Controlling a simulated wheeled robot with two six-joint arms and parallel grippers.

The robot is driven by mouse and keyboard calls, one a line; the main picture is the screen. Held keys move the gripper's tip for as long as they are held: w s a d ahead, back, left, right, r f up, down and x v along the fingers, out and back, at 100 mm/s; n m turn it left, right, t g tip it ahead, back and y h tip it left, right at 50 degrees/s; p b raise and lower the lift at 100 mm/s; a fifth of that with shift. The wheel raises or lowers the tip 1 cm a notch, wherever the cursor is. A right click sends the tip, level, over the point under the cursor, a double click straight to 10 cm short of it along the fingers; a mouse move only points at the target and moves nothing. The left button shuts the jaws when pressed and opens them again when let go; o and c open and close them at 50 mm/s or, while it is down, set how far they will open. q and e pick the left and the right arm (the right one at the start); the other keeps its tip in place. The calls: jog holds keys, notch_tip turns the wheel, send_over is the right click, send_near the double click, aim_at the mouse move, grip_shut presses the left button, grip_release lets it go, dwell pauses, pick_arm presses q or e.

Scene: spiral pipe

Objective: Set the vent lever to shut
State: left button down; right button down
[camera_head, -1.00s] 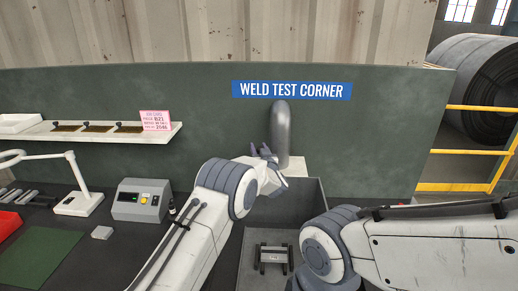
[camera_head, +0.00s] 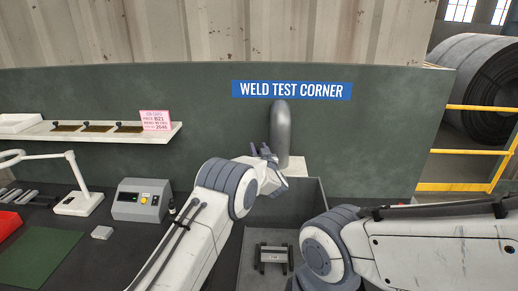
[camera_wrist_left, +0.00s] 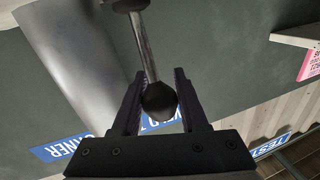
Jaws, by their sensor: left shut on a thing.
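The vent lever (camera_wrist_left: 144,45) shows in the left wrist view as a thin metal rod with a dark rounded knob (camera_wrist_left: 160,101) at its end. My left gripper (camera_head: 262,150) is at the left side of the bent grey pipe (camera_head: 282,128) below the blue sign. In the left wrist view the left gripper (camera_wrist_left: 160,82) has its two fingers on either side of the knob, shut on it. The lever is too small or hidden to make out in the head view. My right gripper is out of view; only its arm shows at the lower right.
A grey open bin (camera_head: 309,194) stands under the pipe, with a dark metal fixture (camera_head: 273,257) at its lower part. A control box (camera_head: 140,200), a white lamp (camera_head: 78,203) and a shelf (camera_head: 60,131) are to the left. A green panel (camera_head: 385,150) backs the bench.

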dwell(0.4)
pick_arm(q)
jog(key=shift+w+r+g+p, duration=0.1)
jog(key=shift+w+g+p, duration=0.6)
jog(key=shift+w+p, duration=0.4)
jog(key=shift+w, duration=0.5)
jog(key=shift+f+m, duration=0.25)
jog(key=shift+m, duration=0.05)
jog(key=shift+c, duration=2.2)
grip_release()
jog(key=shift+w, duration=0.1)
jog(key=shift+d+r, duration=0.15)
